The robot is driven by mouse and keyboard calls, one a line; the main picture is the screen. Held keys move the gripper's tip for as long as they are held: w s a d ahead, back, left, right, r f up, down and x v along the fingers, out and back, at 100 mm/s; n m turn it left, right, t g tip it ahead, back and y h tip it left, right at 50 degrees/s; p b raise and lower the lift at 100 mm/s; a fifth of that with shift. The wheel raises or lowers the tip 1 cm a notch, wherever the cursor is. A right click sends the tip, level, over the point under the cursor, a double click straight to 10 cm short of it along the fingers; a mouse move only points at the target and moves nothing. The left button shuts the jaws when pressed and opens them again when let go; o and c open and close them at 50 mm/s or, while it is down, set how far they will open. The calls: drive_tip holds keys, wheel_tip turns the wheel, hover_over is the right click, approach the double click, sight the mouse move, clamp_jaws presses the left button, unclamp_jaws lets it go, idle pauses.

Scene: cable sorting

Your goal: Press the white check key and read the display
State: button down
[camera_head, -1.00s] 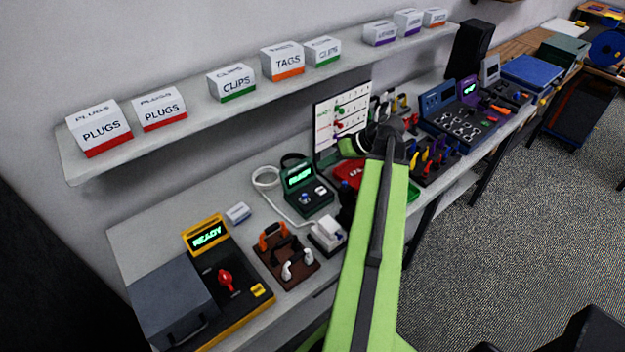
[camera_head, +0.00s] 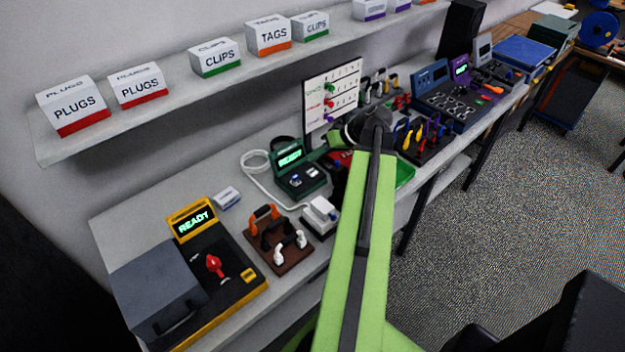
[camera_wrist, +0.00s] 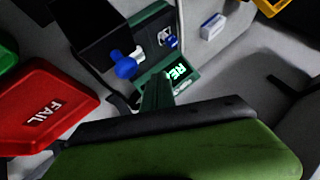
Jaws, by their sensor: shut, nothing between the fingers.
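A green tester (camera_head: 300,180) stands on the bench with its green display (camera_head: 290,158) lit, reading READY. Small white and blue parts sit on its dark panel, among them a white key-like part (camera_head: 313,172). In the wrist view the display (camera_wrist: 178,72) is partly cut off by my gripper, and a white-and-blue part (camera_wrist: 168,38) shows beyond it. A blue knob (camera_wrist: 125,66) is left of that. My gripper (camera_wrist: 157,76) is shut and empty, its dark green fingers beside the display. In the head view my gripper (camera_head: 314,152) is right of the display. I cannot see it touching a key.
A red FAIL tray (camera_wrist: 40,105) and a black block (camera_wrist: 95,28) are close beside the tester. A yellow tester (camera_head: 205,240), a brown plug rack (camera_head: 275,262) and a white box (camera_head: 320,213) stand nearby. A shelf of boxes (camera_head: 180,95) runs above.

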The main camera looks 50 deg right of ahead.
sight(316, 173)
drive_tip(key=shift+f+b, duration=0.9)
drive_tip(key=shift+f, duration=0.6)
drive_tip(key=shift+f, duration=0.1)
idle(0.6)
drive_tip(key=shift+f, duration=0.15)
drive_tip(key=shift+s+a+f+b, duration=0.1)
drive_tip(key=shift+s+f+b, duration=0.1)
drive_tip(key=shift+b, duration=0.25)
